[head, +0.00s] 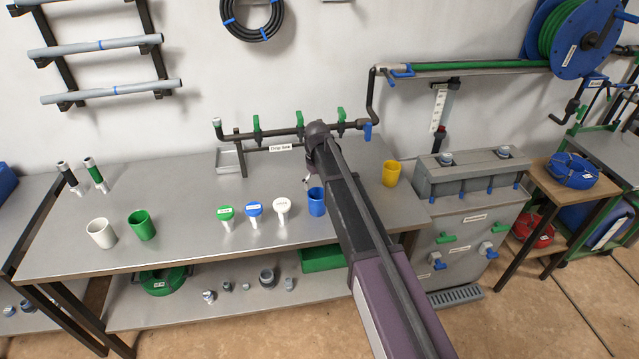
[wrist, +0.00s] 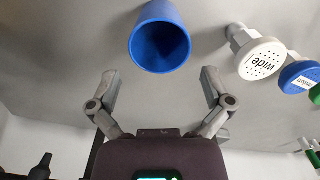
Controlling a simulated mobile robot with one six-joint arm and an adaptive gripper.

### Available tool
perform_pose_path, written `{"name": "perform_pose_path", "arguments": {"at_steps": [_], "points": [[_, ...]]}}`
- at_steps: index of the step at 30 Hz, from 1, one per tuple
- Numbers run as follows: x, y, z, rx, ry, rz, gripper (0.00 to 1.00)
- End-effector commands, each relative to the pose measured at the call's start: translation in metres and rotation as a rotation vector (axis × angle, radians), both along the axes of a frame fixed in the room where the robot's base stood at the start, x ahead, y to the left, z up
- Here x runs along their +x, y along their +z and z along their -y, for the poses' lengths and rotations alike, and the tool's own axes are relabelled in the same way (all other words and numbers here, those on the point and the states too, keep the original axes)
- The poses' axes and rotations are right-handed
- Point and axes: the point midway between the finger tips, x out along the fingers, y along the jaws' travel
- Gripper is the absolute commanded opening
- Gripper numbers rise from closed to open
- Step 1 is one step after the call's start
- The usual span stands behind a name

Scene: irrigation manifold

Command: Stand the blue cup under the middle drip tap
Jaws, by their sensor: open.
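The blue cup (head: 317,205) stands on the metal bench, just left of my arm, which may cover part of it. The wrist view shows the cup (wrist: 160,38) with its open mouth toward the camera. My gripper (wrist: 160,82) is open and empty, its two fingers spread with the cup ahead of them, not between them. In the head view my arm hides most of the gripper. The drip line at the back of the bench carries green taps; the middle drip tap (head: 300,124) is just left of my wrist.
White (head: 101,233), green (head: 141,225) and yellow (head: 391,174) cups stand on the bench (head: 180,205). Green (head: 226,213), blue (head: 254,210) and white (head: 282,208) spray heads stand left of the blue cup. A shallow metal tray (head: 229,161) is near the drip line's left end.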

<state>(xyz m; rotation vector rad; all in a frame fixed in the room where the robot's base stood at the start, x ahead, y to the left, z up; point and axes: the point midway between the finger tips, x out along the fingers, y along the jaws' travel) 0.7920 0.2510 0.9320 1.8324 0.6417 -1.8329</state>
Motion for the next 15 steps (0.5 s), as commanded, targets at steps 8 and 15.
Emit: {"name": "perform_pose_path", "arguments": {"at_steps": [8, 15], "points": [[0.000, 0.028, 0.000, 0.000, 0.000, 0.000, 1.00], [0.000, 0.043, 0.000, 0.000, 0.000, 0.000, 1.00]]}}
